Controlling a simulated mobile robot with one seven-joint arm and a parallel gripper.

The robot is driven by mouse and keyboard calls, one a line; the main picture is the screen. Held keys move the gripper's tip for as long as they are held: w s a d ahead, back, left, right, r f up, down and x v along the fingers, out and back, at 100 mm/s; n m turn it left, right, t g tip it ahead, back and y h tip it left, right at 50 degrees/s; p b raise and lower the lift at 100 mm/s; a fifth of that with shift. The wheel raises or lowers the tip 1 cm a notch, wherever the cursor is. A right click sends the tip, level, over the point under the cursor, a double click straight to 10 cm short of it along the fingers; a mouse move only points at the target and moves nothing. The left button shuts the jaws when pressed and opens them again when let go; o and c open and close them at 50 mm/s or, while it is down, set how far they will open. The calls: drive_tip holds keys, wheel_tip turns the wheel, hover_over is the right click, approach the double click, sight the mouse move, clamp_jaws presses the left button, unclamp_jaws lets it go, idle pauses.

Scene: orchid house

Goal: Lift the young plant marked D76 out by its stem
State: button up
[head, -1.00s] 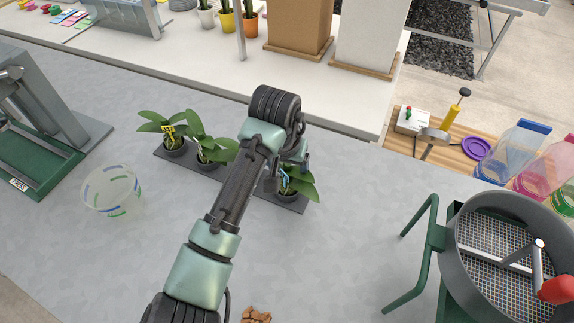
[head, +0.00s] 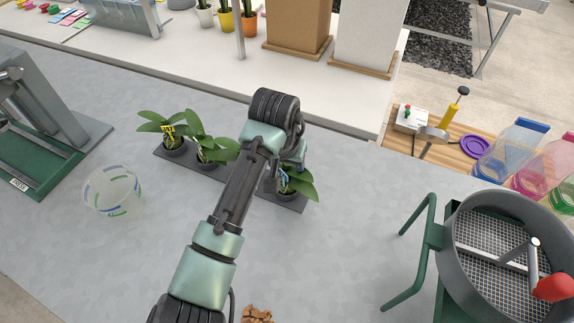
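Several young plants stand in dark pots in a dark tray (head: 236,181) on the grey bench. The left plant (head: 150,127) carries a yellow tag (head: 168,131). The middle plant (head: 208,148) shows no tag that I can make out. The right plant (head: 302,187) has a blue tag or clip by its stem. No marking is legible, so I cannot tell which is D76. My gripper (head: 284,176) points down at the right plant, its fingers around or beside the stem area. The arm and leaves hide the stem and any contact.
A clear round container (head: 112,190) stands on the left, by a green-based press (head: 42,165). A large round sieve (head: 497,240) on a green frame stands at right. Brown chips (head: 257,314) lie at the front. The bench between is clear.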

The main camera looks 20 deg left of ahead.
clamp_jaws()
drive_tip(key=shift+r+p, duration=2)
drive_tip(key=shift+p, duration=0.25)
drive_tip(key=shift+r, duration=0.1)
drive_tip(key=shift+r+p, duration=2.45)
drive_tip(key=shift+p, duration=0.1)
